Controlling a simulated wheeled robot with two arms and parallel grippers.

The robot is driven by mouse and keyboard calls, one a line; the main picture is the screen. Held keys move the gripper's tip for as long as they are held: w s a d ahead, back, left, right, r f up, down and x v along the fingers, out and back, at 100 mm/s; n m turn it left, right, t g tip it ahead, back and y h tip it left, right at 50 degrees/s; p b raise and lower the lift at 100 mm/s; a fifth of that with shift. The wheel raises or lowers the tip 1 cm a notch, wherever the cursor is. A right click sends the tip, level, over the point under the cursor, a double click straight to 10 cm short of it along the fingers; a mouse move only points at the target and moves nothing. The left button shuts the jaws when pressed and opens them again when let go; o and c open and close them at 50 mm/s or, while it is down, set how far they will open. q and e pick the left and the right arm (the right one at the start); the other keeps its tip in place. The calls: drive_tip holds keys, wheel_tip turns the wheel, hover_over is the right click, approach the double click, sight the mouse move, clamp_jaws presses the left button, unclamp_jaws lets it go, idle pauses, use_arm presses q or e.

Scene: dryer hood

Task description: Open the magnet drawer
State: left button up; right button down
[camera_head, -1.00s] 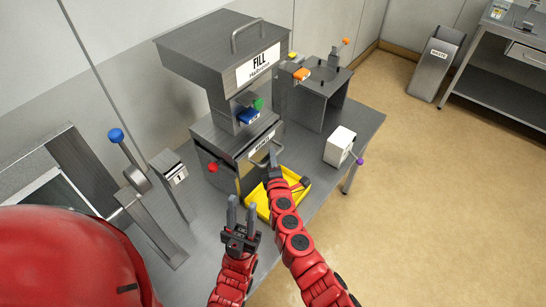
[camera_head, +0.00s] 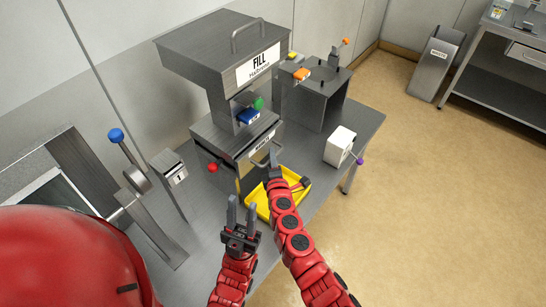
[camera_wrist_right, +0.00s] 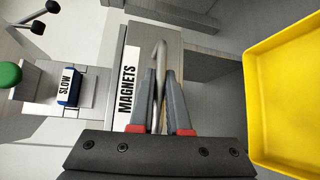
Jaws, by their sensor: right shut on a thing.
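The magnet drawer (camera_head: 250,160) is in the lower front of the grey FILL machine (camera_head: 222,50). Its front has a white MAGNETS label, which also shows in the right wrist view (camera_wrist_right: 128,80). A metal bar handle (camera_wrist_right: 160,60) stands out from the drawer front. My right gripper (camera_head: 274,158) is at this handle. In the right wrist view its two fingers (camera_wrist_right: 161,100) are closed on the bar, one on each side. I cannot tell how far out the drawer is. My left gripper (camera_head: 242,205) is open and empty, below and in front of the machine.
A yellow tray (camera_head: 262,210) lies under my right forearm, beside the drawer; it also shows in the right wrist view (camera_wrist_right: 285,85). A red knob (camera_head: 212,168) is left of the drawer. A blue SLOW block (camera_head: 249,116) is above it. A white box (camera_head: 340,146) stands at right.

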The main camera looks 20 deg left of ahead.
drive_tip(key=s+d, duration=0.3)
drive_tip(key=d, duration=0.5)
drive_tip(key=s+d+p, duration=0.1)
drive_tip(key=s+d, duration=0.1)
drive_tip(key=d, duration=0.5)
drive_tip(key=shift+s+d+f, duration=0.15)
drive_tip(key=shift+s+d, duration=0.2)
drive_tip(key=shift+s, duration=0.05)
drive_tip(key=c, duration=0.9)
unclamp_jaws()
drive_tip(key=shift+a, duration=0.1)
drive_tip(key=b+v, duration=0.2)
drive_tip(key=v, duration=1.5)
drive_tip(key=shift+d+b, duration=0.2)
drive_tip(key=shift+b, duration=0.15)
drive_tip(key=shift+s, duration=0.1)
